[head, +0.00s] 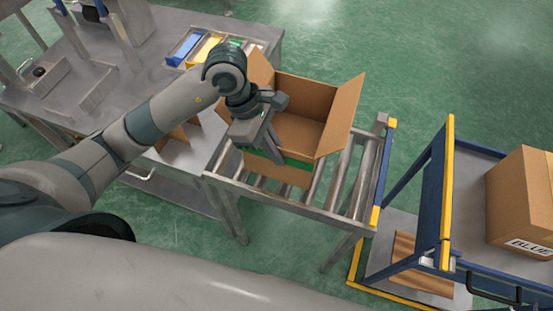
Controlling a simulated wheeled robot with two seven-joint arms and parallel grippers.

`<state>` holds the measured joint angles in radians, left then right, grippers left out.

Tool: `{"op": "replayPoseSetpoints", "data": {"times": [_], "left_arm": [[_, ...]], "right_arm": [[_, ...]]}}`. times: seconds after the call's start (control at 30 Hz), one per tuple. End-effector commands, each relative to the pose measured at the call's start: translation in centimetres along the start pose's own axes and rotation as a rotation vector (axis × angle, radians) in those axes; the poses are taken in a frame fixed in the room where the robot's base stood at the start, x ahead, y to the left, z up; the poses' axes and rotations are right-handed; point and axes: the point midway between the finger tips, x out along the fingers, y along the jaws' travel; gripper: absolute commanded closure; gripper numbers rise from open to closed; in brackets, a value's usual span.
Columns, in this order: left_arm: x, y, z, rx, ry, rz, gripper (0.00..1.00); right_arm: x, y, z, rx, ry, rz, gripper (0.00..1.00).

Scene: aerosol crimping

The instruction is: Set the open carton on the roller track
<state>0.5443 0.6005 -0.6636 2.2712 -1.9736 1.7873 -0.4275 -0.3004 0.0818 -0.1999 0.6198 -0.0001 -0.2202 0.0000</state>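The open brown carton (335,110) is upright over the roller track (345,175), flaps spread and its inside empty as far as I see. A green patch shows on its near side. It appears to rest on the rollers, though its lower edge is partly hidden by my gripper. My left gripper (272,146) is at the carton's near left wall, fingers pointing down, overlapping that wall. Whether the fingers are closed on the wall or only beside it cannot be told. My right gripper is not in view.
A steel table (130,85) with blue, yellow and green bins stands at the back left. A blue cart (448,190) carrying a closed carton (520,195) marked BLUE stands to the right. Green floor lies open behind.

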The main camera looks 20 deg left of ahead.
Motion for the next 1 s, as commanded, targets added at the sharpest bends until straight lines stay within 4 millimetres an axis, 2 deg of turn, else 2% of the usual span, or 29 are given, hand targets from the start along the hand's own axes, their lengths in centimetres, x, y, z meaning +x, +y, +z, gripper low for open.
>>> {"op": "replayPoseSetpoints", "data": {"times": [0.17,0.43,0.87,0.97,1.0], "left_arm": [[0.9,-0.1,-0.3,-0.002,-0.001,-0.004,1.00],[3.4,-0.1,-1.4,-0.001,-0.001,-0.002,1.00],[3.9,0.0,-1.6,0.001,0.000,0.000,1.00],[3.8,-0.1,-1.6,0.000,0.000,-0.001,0.80],[3.8,-0.1,-1.6,0.000,0.000,-0.001,0.78]], "right_arm": [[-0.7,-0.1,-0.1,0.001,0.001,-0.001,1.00],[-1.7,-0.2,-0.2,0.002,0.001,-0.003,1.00],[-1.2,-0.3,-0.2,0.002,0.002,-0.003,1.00],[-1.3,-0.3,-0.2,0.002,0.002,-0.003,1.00],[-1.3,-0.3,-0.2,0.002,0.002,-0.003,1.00]]}}
